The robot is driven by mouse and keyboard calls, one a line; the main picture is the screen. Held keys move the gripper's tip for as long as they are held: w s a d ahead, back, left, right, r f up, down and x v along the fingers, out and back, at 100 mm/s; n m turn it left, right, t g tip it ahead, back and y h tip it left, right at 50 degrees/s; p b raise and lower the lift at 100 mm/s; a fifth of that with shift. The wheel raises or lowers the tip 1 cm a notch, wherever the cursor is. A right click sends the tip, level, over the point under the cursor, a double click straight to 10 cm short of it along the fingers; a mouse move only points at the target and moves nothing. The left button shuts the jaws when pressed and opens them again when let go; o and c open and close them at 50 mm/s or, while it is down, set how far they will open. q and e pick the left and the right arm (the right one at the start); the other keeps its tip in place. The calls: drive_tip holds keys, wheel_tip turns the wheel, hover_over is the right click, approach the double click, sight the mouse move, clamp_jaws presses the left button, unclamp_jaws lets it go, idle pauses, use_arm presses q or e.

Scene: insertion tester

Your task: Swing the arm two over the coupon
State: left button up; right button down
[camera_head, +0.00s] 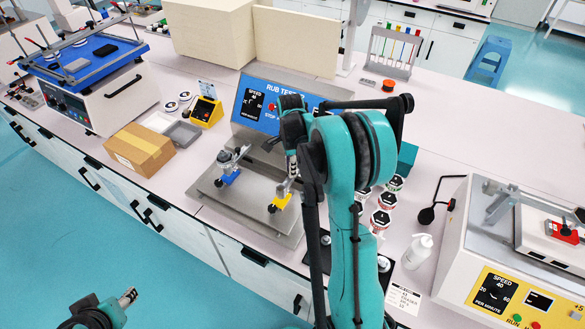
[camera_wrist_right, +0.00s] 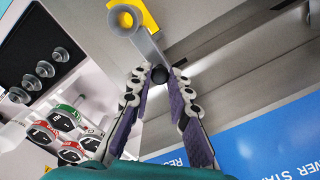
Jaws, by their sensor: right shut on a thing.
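The rub tester (camera_head: 200,192) has a flat metal bed and a blue panel. One arm with a blue block (camera_head: 228,178) stands at the left of the bed. A second arm with a yellow block (camera_head: 281,202) is at the right. My right gripper (camera_head: 292,168) is over this second arm. In the right wrist view its fingers (camera_wrist_right: 162,90) close around the black knob (camera_wrist_right: 160,74) at the end of the arm, and the yellow block (camera_wrist_right: 150,20) lies beyond. I cannot pick out the coupon. My left gripper (camera_head: 128,297) is at the lower left, away from the bench; its fingers are too small to judge.
A cardboard box (camera_head: 140,149) and a grey tray (camera_head: 184,134) stand left of the tester. Several small jars (camera_head: 380,219) and a white bottle (camera_head: 418,250) stand right of my right arm. Another machine (camera_head: 510,260) is at the far right.

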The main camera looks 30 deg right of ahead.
idle(0.4)
drive_tip(key=c, duration=1.4)
unclamp_jaws()
drive_tip(key=shift+w, duration=0.1)
wheel_tip(320, 180, up, 12)
